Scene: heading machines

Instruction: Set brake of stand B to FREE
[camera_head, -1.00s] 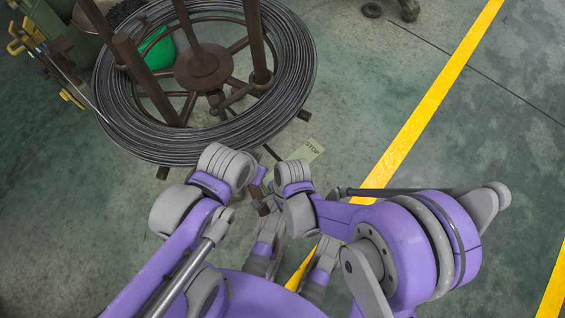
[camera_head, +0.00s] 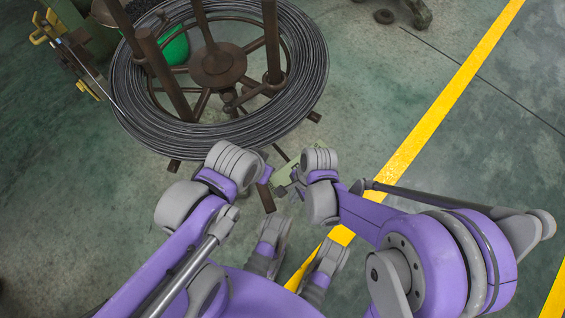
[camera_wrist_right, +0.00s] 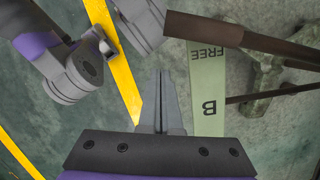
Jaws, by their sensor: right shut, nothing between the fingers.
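The brake plate of stand B is a pale green strip on the floor (camera_wrist_right: 208,90), marked FREE and B in the right wrist view. In the head view, part of it (camera_head: 283,177) shows between my two wrists. A brown lever (camera_wrist_right: 205,28) crosses over the FREE end of the strip in the wrist view. Its brown end (camera_head: 267,198) shows in the head view. My right gripper (camera_wrist_right: 163,78) is shut and empty, beside the strip and apart from the lever. My left arm comes close from the left; its fingers cannot be made out. The STOP mark is hidden.
The stand carries a large grey wire coil (camera_head: 305,100) with brown upright posts. A yellow floor line (camera_head: 440,105) runs at the right. Yellow-handled equipment (camera_head: 48,28) stands at the upper left. Open green floor lies to the right and lower left.

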